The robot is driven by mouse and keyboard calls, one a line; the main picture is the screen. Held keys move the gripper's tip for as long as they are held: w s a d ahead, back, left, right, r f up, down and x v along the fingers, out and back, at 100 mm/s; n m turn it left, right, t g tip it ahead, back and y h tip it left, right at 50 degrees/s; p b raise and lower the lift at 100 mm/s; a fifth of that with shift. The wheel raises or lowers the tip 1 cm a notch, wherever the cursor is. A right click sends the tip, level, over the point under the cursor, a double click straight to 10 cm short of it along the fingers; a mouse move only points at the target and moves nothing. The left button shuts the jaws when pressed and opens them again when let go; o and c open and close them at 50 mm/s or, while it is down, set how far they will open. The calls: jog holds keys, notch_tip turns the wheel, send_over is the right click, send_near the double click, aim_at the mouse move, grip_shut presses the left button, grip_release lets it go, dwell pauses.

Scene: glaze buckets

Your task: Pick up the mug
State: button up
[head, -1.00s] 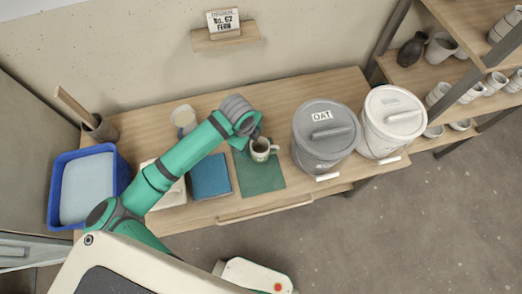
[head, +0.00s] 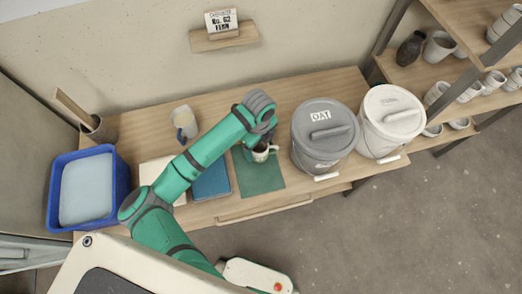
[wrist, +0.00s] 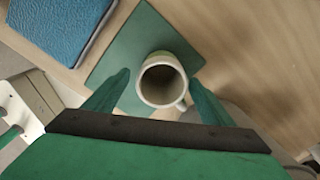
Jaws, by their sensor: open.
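The mug is pale with a dark interior. In the head view the mug (head: 261,155) stands on a green mat (head: 262,181), partly hidden by my arm. In the wrist view the mug (wrist: 162,80) is upright between my fingers, with its handle toward the lower right, near the right finger. My gripper (wrist: 160,88) is open, its two green fingers on either side of the mug with a gap to the left. In the head view my gripper is mostly hidden behind my wrist, over the mug.
A blue book (head: 211,180) lies left of the mat. A grey bucket marked OAT (head: 323,143) and a white bucket (head: 391,125) stand to the right. A beige pitcher (head: 184,122) stands behind my arm. A blue bin (head: 122,178) is at far left. Table behind the mat is clear.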

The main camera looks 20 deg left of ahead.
aim_at(260, 151)
jog(key=shift+d+f, duration=0.15)
jog(key=shift+f, duration=2.2)
jog(key=c, duration=1.4)
jog(key=shift+o, duration=0.2)
jog(key=shift+r, duration=0.15)
jog(key=shift+r, duration=0.55)
jog(key=s+a+r, duration=0.1)
jog(key=s+r, duration=1)
jog(key=s, duration=0.3)
jog(key=shift+r, duration=0.35)
jog(key=shift+a, duration=0.1)
